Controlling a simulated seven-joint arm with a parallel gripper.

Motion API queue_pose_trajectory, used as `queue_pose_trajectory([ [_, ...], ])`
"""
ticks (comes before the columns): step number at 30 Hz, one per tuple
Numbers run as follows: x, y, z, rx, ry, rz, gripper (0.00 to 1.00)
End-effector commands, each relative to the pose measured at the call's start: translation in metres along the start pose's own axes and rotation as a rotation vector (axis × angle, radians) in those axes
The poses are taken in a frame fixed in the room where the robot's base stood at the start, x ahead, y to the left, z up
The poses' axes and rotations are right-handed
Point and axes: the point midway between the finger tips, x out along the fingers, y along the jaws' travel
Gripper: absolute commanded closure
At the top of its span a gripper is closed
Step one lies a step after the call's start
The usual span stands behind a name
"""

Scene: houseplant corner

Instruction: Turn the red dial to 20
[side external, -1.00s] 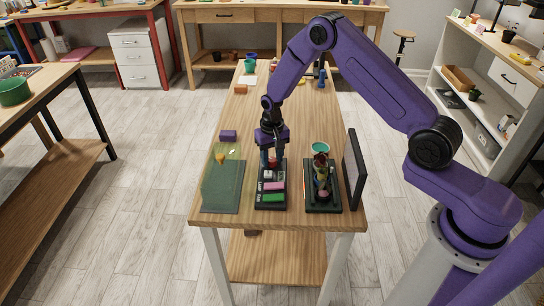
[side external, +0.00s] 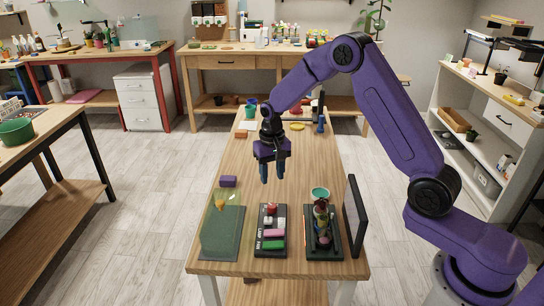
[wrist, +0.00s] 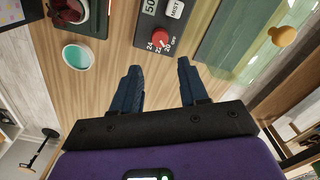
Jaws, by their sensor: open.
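The red dial (side external: 271,208) sits at the far end of a black control panel (side external: 270,246). It also shows in the wrist view (wrist: 161,38), with the numbers 24, 22 and 20 printed along its near edge. A small pale mark shows on the dial, but I cannot tell exactly which number it points to. My gripper (side external: 272,178) hangs above the table, apart from the dial and just beyond its far end. In the wrist view, my gripper's dark blue fingers (wrist: 157,70) are spread, with nothing between them.
A dark tray (side external: 323,253) with a plant and an upright black screen (side external: 355,215) stand at right. Wood behind the panel is clear.

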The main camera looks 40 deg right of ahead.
Motion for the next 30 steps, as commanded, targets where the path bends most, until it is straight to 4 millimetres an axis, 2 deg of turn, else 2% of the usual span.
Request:
queue_pose_trajectory([
  [3,-0.025,-0.001,-0.001,0.000,0.005,-0.002,0.56],
  [9,-0.050,0.000,-0.001,0.000,0.002,-0.001,0.56],
  [15,-0.059,0.000,0.000,0.000,0.000,0.000,0.56],
  [25,-0.060,-0.001,0.001,-0.006,0.000,0.000,0.56],
  [30,-0.069,-0.012,0.019,-0.083,0.003,-0.001,0.56],
])
